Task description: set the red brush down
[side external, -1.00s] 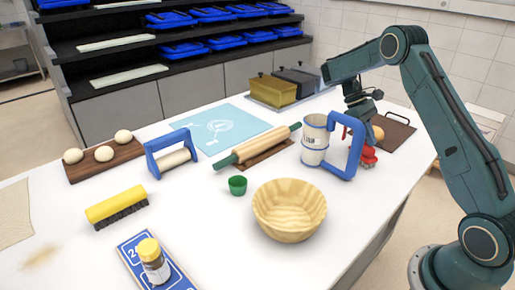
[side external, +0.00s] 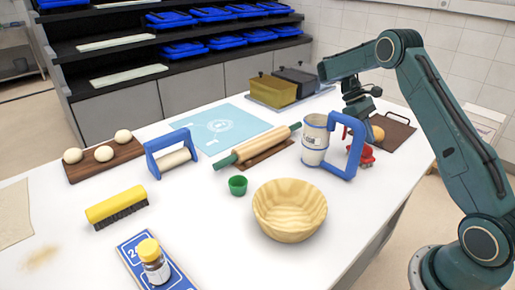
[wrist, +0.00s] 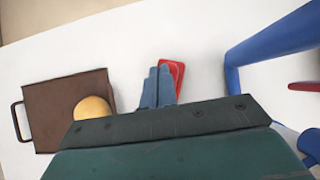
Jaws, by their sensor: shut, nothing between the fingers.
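The red brush (side external: 367,158) shows in the side external view low at the table, behind a blue handle that hides part of it. In the wrist view a red part of it (wrist: 177,70) shows just beyond and beside my fingertips. My gripper (wrist: 158,78) is shut, with its two blue-grey fingers together and nothing between them. In the side external view my gripper (side external: 359,109) is above the brush, its fingertips partly hidden by the blue handle. I cannot tell whether the fingers touch the brush.
A white container (side external: 315,140) with a large blue handle (side external: 355,160) stands close by. A brown board (wrist: 62,88) with an orange-yellow round item (wrist: 93,108) lies on the other side. A wooden bowl (side external: 289,208) and rolling pin (side external: 250,148) are farther off. White table surrounds the brush.

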